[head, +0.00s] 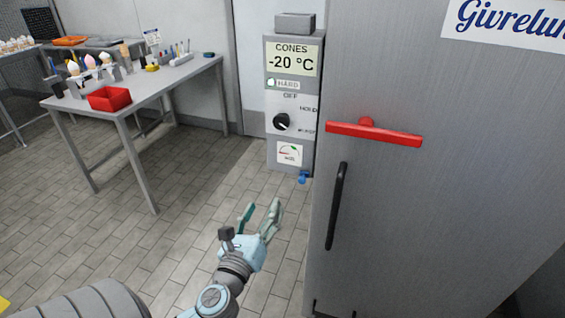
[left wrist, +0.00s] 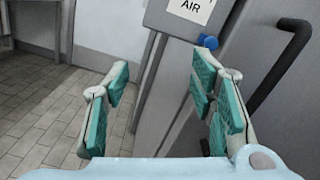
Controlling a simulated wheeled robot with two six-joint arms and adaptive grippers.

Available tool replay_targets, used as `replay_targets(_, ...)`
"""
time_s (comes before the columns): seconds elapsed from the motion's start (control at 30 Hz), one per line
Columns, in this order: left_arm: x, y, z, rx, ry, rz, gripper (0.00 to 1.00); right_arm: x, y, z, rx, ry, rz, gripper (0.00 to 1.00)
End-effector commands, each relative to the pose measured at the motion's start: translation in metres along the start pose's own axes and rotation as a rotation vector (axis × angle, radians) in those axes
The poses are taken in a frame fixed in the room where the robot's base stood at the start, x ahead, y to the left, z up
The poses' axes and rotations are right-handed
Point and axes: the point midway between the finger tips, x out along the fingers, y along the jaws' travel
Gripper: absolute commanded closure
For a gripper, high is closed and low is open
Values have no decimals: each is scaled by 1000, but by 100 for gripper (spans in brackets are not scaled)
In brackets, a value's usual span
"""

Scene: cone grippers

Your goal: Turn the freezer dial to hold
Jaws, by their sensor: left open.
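The freezer dial (head: 281,122) is a black knob with a white pointer mark on the grey control box (head: 290,80) beside the freezer. Labels OFF, HOLD and one partly hidden word surround it; I cannot tell exactly where the pointer stands. The display above reads CONES -20 °C, with a green lamp by HARD. My left gripper (head: 260,220) is open and empty, below and in front of the box, apart from the dial. In the left wrist view its teal fingers (left wrist: 163,105) are spread, with the box's lower edge (left wrist: 180,28) beyond. My right gripper is not seen.
The freezer (head: 440,220) with a red T-handle (head: 375,133) and black door handle (head: 337,205) stands right of the box. A table (head: 150,88) with a red tray (head: 109,98) stands left. The floor between is clear.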

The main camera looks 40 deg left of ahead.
Motion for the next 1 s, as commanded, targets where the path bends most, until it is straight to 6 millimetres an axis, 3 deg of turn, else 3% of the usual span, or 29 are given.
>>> replay_targets(0.03, -8, -17, 32, 112, -111, -43, 49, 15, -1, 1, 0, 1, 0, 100)
replay_targets(0.1, -21, -36, 77, 243, -240, -68, 49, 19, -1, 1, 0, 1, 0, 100)
replay_targets(0.2, -28, -48, 109, 324, -325, -73, 49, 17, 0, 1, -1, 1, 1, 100)
replay_targets(0.37, -3, -54, 126, 331, -335, -73, 49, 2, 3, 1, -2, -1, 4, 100)
replay_targets(0.6, 65, -63, 146, 329, -332, -71, 49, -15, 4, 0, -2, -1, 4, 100)
replay_targets(0.7, 85, -65, 151, 327, -330, -72, 49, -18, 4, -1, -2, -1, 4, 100)
replay_targets(0.83, 100, -66, 154, 326, -328, -72, 49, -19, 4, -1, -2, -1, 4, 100)
replay_targets(1.0, 105, -67, 155, 327, -327, -73, 49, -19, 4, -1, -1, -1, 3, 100)
